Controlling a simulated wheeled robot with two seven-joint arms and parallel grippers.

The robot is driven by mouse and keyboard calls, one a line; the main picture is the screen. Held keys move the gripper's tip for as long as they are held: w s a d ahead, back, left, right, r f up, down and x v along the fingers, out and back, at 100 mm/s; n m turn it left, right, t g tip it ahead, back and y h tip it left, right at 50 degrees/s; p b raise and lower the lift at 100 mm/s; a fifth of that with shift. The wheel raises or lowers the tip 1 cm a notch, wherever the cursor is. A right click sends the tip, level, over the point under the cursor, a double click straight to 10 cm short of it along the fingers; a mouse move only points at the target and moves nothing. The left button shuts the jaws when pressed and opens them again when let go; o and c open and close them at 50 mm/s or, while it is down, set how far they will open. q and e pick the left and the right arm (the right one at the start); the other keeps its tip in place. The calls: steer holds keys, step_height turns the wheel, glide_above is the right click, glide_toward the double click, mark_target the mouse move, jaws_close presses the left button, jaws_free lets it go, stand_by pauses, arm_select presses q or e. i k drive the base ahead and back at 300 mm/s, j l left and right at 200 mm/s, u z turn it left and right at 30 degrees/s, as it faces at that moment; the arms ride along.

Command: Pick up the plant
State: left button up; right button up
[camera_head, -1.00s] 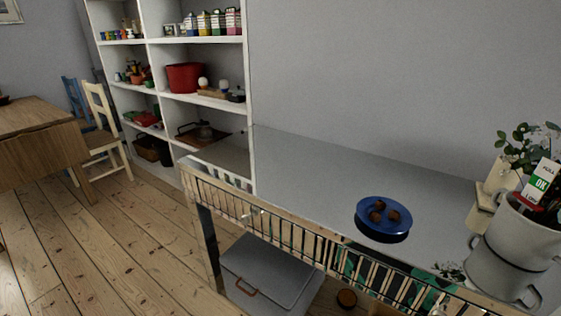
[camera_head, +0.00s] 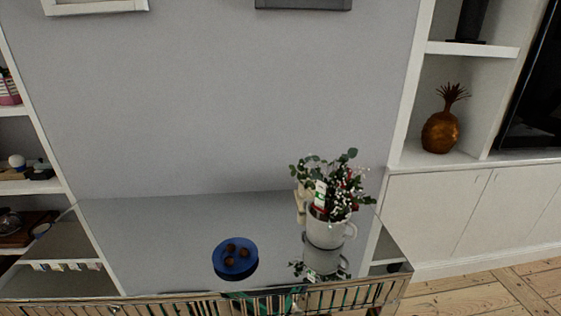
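The plant (camera_head: 338,180) has green leaves, small white flowers and some red, and stands in a light grey mug-like pot (camera_head: 326,231) with a handle on its right. The pot is upright on the right part of a glossy, mirror-like tabletop (camera_head: 165,235), which reflects it. A white and green carton-like item (camera_head: 320,195) shows among the leaves. Neither of my grippers is in view.
A blue plate (camera_head: 235,258) with brown round pieces lies left of the pot. A pale object (camera_head: 301,204) stands close behind the pot's left side. White shelves (camera_head: 22,186) flank the table at left, and a white cabinet (camera_head: 500,210) stands at right.

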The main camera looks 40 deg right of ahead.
mark_target(328, 216)
steer(key=z, duration=1.75)
